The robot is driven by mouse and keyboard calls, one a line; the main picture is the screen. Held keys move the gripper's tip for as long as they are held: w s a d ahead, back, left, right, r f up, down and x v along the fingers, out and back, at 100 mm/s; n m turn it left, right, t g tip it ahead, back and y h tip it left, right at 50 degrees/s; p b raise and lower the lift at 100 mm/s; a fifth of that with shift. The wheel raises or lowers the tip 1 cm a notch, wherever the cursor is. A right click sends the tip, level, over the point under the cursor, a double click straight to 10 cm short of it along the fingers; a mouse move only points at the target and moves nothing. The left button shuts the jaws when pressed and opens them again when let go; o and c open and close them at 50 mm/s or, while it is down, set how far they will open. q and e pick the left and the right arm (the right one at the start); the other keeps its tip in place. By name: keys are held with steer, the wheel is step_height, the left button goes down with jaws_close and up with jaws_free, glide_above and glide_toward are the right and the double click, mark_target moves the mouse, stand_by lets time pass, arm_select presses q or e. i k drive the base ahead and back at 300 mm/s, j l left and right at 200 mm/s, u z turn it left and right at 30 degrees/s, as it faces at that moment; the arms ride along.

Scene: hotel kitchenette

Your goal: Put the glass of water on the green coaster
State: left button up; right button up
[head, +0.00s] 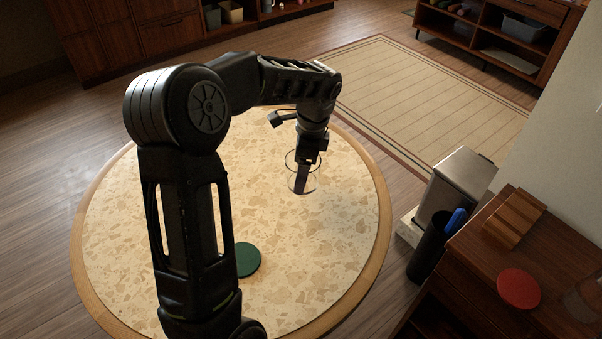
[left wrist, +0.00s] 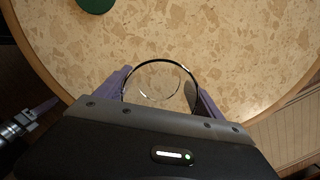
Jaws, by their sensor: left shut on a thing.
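The glass (head: 303,183) is clear and upright at the right part of the round table, under my left gripper. In the left wrist view the glass (left wrist: 158,83) shows from above, between the two purple fingers. My left gripper (head: 302,178) is shut on the glass. I cannot tell the water level, or whether the base touches the table. The green coaster (head: 247,260) lies flat on the table, nearer and to the left of the glass, partly hidden by my left arm. The green coaster (left wrist: 96,3) is cut by the top edge of the left wrist view.
The round speckled table (head: 335,235) has a wooden rim and is otherwise bare. At the right, a wooden cabinet holds a red disc (head: 518,289) and a wooden rack (head: 513,217). A black cup (head: 430,248) and a metal box (head: 462,180) stand beside it.

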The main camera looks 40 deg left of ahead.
mark_target(242, 258)
steer(key=k+j+z, duration=0.3)
steer(key=k+j, duration=0.15)
steer(key=k+j+z, duration=0.3)
steer(key=k+j, duration=0.15)
